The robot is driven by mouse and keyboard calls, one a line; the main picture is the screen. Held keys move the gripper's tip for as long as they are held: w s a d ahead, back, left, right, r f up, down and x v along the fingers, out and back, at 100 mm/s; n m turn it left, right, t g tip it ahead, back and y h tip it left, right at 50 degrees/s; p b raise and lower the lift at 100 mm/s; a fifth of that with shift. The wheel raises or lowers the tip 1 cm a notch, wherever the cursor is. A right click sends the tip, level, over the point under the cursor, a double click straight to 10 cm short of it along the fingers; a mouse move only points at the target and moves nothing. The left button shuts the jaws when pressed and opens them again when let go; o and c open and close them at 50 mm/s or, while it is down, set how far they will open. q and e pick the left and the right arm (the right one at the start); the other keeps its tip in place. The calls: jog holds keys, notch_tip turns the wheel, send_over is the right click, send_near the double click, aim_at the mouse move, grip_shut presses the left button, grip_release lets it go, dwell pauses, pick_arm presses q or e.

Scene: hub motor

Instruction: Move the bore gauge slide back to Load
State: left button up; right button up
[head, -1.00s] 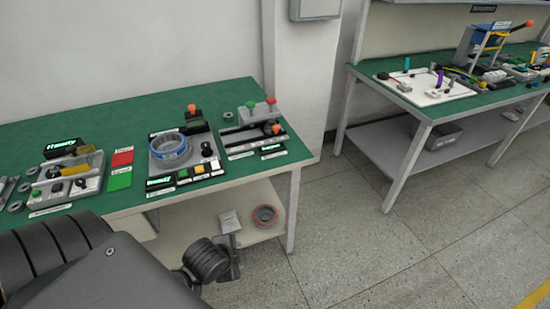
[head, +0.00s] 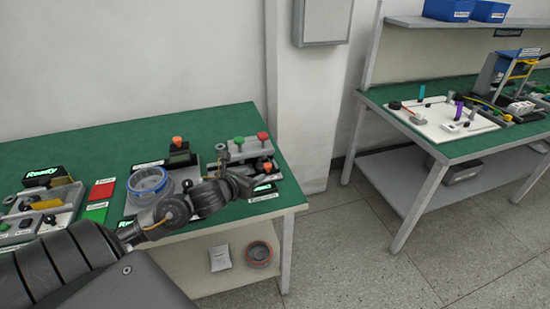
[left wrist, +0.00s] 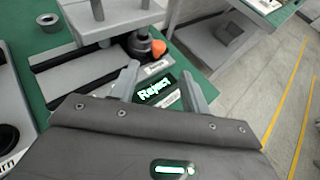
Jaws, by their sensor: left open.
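The bore gauge is the station at the right end of the green bench, with a green button (head: 239,141) and a red button (head: 263,136) on its grey top. My left gripper (head: 243,187) is over the front of this station. Its two fingers (left wrist: 160,90) are apart, with the display between them and the knob just beyond. The load end is not clearly labelled. My right gripper is out of view.
A station with a blue-rimmed ring (head: 150,182) stands left of the gauge, partly behind my arm. Red (head: 103,188) and green (head: 96,212) pads lie farther left. Open floor is right of the bench.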

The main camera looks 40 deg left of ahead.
aim_at(267, 165)
pick_arm(q)
jog(key=shift+w+a+f+p, duration=0.1)
jog(key=shift+w+a+p, duration=0.1)
jog(key=shift+w, duration=0.3)
jog(key=shift+w+a+f+p, duration=0.1)
jog(key=shift+w+a, duration=0.05)
jog(key=shift+w, duration=0.3)
jog(key=x, duration=0.7)
jog(key=shift+p, duration=0.4)
jog(key=shift+w+a+f, duration=0.1)
jog(key=shift+w+f, duration=0.1)
jog(key=shift+w, duration=0.35)
grip_shut()
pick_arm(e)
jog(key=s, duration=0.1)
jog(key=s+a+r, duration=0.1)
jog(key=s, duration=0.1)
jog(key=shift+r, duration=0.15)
